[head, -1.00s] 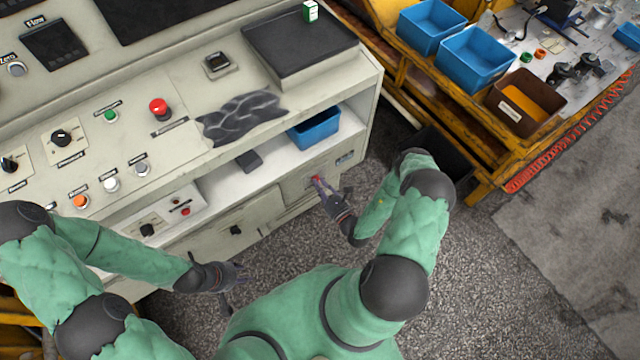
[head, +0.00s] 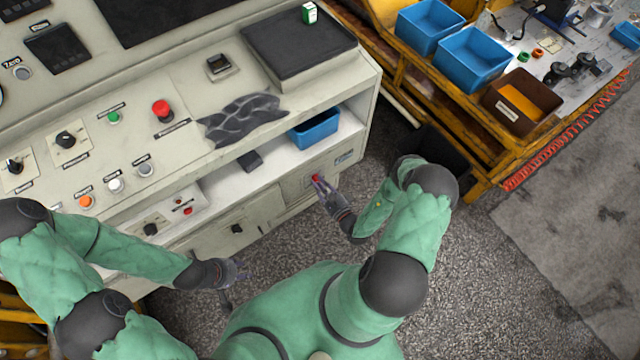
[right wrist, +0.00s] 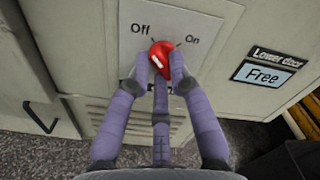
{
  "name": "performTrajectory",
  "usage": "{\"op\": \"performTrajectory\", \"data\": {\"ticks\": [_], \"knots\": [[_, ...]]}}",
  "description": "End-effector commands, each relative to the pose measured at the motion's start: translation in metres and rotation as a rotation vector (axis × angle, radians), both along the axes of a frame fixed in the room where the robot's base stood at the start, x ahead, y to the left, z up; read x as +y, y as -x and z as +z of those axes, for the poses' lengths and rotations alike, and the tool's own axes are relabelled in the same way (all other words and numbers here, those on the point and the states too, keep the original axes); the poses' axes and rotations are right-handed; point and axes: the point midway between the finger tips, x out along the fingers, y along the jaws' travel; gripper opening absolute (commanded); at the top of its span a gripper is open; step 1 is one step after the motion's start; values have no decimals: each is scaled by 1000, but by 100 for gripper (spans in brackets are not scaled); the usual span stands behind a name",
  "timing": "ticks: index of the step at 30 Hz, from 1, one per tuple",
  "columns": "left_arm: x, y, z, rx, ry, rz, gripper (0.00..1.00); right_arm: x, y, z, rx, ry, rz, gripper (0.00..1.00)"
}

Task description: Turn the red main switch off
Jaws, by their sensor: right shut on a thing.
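The red main switch (right wrist: 160,58) is a rotary knob on a light plate (right wrist: 193,20) marked "Off" at upper left and "On" at upper right. Its white mark lies on the left part of the knob, on the "Off" side. My right gripper (right wrist: 160,68) is shut on the knob, with fingers at its left, right and below. In the head view the switch (head: 315,177) is a small red spot on the cabinet's lower front, at the tips of my right gripper (head: 322,186). My left gripper (head: 243,271) hangs empty before the cabinet, its fingers apart.
The grey control cabinet (head: 305,160) holds several buttons and a red emergency button (head: 162,109) on top. A blue bin (head: 314,130) stands on its shelf. A yellow bench with bins is at upper right. Open floor lies right of my right arm.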

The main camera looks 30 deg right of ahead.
Motion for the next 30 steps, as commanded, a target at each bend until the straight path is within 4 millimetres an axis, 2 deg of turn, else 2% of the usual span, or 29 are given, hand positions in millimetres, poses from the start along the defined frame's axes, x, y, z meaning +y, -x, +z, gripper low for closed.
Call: {"op": "performTrajectory", "data": {"ticks": [17,18,20,21,30], "knots": [[0,0,1,0,0,0,40,0,1,-1,2,34,-1,0],[0,0,1,0,0,0,40,0,1,-2,2,34,-1,24],[0,0,1,0,0,0,40,0,1,-1,2,34,-1,41],[0,0,1,0,0,0,40,0,1,-1,1,34,-1,45],[0,0,1,0,0,0,40,0,1,-1,-1,34,-1,45]]}}
